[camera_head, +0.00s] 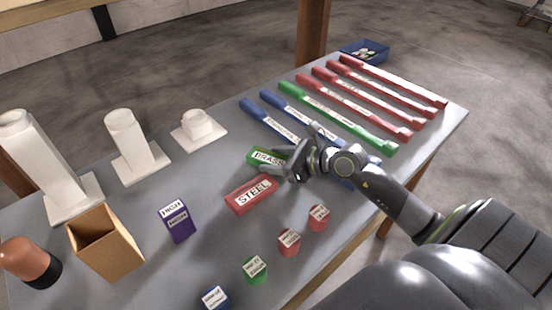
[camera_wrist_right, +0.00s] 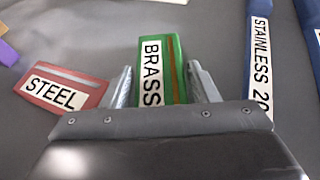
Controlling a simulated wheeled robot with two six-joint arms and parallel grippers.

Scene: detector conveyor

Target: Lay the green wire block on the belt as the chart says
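The green block (camera_head: 262,156), labelled BRASS, lies on the grey table. In the right wrist view the green block (camera_wrist_right: 174,72) shows a thin brownish strip beside its label. My right gripper (camera_head: 284,162) is at the block's right end in the head view. In the wrist view its fingers (camera_wrist_right: 161,72) stand open on either side of the block, with a clear gap at the left finger and a smaller one at the right. A red block (camera_head: 250,195) labelled STEEL lies close by. No belt or chart is in view. My left gripper is not in view.
Blue, green and red labelled bars (camera_head: 335,117) lie at the back right. Several small cubes (camera_head: 289,242) line the front. White stands (camera_head: 132,150), an open brown box (camera_head: 107,255) and a purple block (camera_head: 178,221) are left. A blue bin (camera_head: 366,50) is beyond the table.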

